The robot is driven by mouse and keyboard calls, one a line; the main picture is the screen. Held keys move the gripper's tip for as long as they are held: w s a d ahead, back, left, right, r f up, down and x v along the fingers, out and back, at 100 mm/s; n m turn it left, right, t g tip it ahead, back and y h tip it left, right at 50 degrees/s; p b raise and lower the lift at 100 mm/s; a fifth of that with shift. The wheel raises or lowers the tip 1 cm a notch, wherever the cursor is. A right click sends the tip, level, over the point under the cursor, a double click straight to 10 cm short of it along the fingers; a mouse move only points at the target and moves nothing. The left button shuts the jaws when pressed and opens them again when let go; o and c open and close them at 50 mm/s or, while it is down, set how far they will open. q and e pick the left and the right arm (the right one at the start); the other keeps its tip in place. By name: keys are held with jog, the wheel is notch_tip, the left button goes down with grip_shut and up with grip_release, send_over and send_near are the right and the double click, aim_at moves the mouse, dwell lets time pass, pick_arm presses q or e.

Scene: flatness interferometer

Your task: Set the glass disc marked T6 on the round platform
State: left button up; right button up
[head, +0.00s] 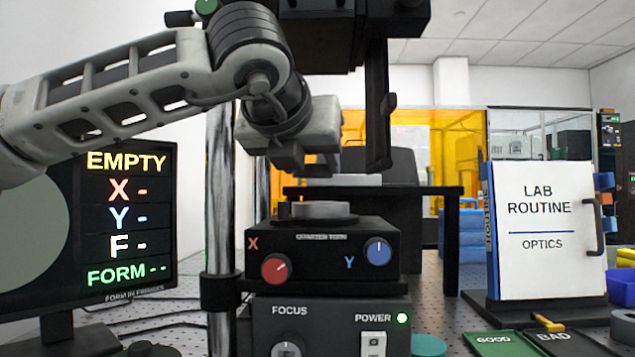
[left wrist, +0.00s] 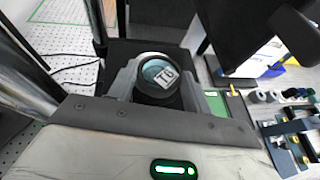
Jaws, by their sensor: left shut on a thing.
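The glass disc marked T6 (left wrist: 160,74) shows in the left wrist view, a clear face with a dark rim and a white T6 label. My left gripper (left wrist: 158,84) is shut on it, with a grey finger at each side. In the head view my left gripper (head: 308,165) is above the round platform (head: 320,210), which sits on the black box with the X and Y knobs. A gap shows between the fingers and the platform. The disc is not clearly visible in the head view. My right gripper is out of view.
The chrome post (head: 220,190) stands left of the platform, and the black optical head (head: 350,35) hangs above. A black shelf (head: 425,190) is behind. The monitor (head: 125,220) at left reads EMPTY. The GOOD tray (head: 505,344) and BAD tray (head: 568,344) lie at lower right.

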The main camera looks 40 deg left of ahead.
aim_at(317, 203)
pick_arm(q)
jog(key=w+a, duration=0.1)
jog(key=w, duration=0.1)
jog(key=w+a, duration=0.1)
jog(key=w, duration=0.1)
jog(key=shift+w+a+p, duration=0.15)
jog(key=shift+a+p, duration=0.05)
jog(key=shift+p, duration=0.1)
notch_tip(317, 203, down, 3)
jog(key=shift+b, duration=0.35)
jog(key=shift+f, duration=0.3)
jog(key=shift+d, duration=0.1)
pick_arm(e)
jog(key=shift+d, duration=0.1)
pick_arm(q)
jog(key=shift+f, duration=0.1)
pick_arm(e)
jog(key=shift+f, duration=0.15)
pick_arm(q)
jog(key=o, duration=1)
